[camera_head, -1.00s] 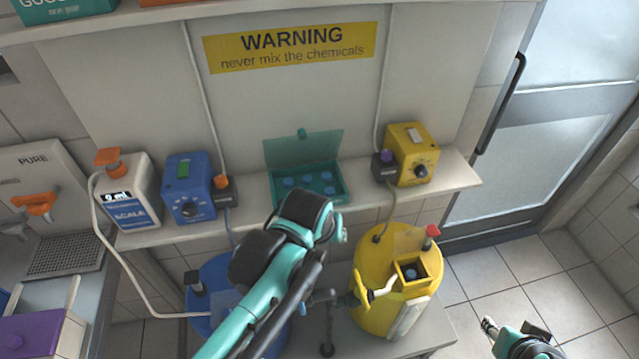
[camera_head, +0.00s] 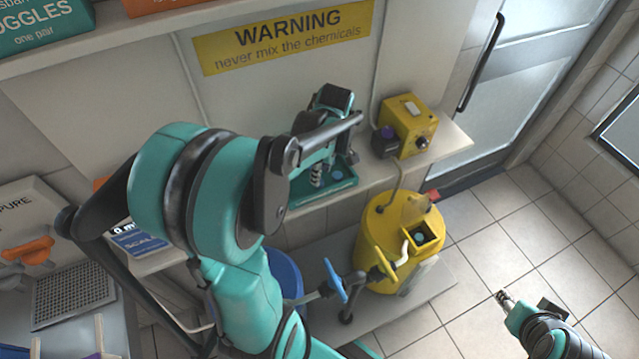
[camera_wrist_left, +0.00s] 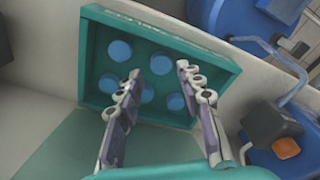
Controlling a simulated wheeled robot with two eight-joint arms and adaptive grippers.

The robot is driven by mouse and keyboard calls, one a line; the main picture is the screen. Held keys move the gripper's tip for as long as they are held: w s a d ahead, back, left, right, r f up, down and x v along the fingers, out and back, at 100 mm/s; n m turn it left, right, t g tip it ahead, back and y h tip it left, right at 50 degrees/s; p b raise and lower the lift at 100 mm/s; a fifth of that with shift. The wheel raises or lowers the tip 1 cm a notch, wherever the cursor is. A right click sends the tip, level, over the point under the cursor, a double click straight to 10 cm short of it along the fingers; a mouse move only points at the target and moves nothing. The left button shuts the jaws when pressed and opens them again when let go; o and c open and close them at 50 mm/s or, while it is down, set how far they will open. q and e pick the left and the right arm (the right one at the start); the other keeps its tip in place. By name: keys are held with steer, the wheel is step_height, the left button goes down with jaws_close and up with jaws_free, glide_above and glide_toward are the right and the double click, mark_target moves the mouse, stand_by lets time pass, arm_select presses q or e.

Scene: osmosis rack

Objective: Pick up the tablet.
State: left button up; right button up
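The tablets are round blue discs lying in a teal box with its lid open. In the left wrist view several sit in the teal box (camera_wrist_left: 92,72), one tablet (camera_wrist_left: 161,65) between my fingertips and others on both sides. My left gripper (camera_wrist_left: 158,73) is open over the box with nothing between its fingers; whether the fingertips touch the box floor I cannot tell. In the head view my left gripper (camera_head: 318,172) reaches down into the teal box (camera_head: 335,196) and hides most of it; one tablet (camera_head: 338,175) shows. My right gripper (camera_head: 505,298) is low at the right, away from the box.
A yellow control box (camera_head: 404,127) stands on the shelf right of the teal box. Below is a yellow tank (camera_head: 378,235) with a square opening holding something blue. A blue tank (camera_head: 284,277) is partly behind my left arm. Floor at right is clear.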

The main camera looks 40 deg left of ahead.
arm_select(q)
step_height(320, 180, down, 4)
steer(key=shift+s+a+r+b, duration=0.1)
steer(key=shift+a+r+b, duration=0.1)
steer(key=shift+b, duration=0.25)
steer(key=shift+c, duration=0.4)
steer(key=shift+r, duration=0.1)
steer(key=c, duration=0.5)
steer(key=shift+r, duration=0.1)
steer(key=shift+c, duration=0.2)
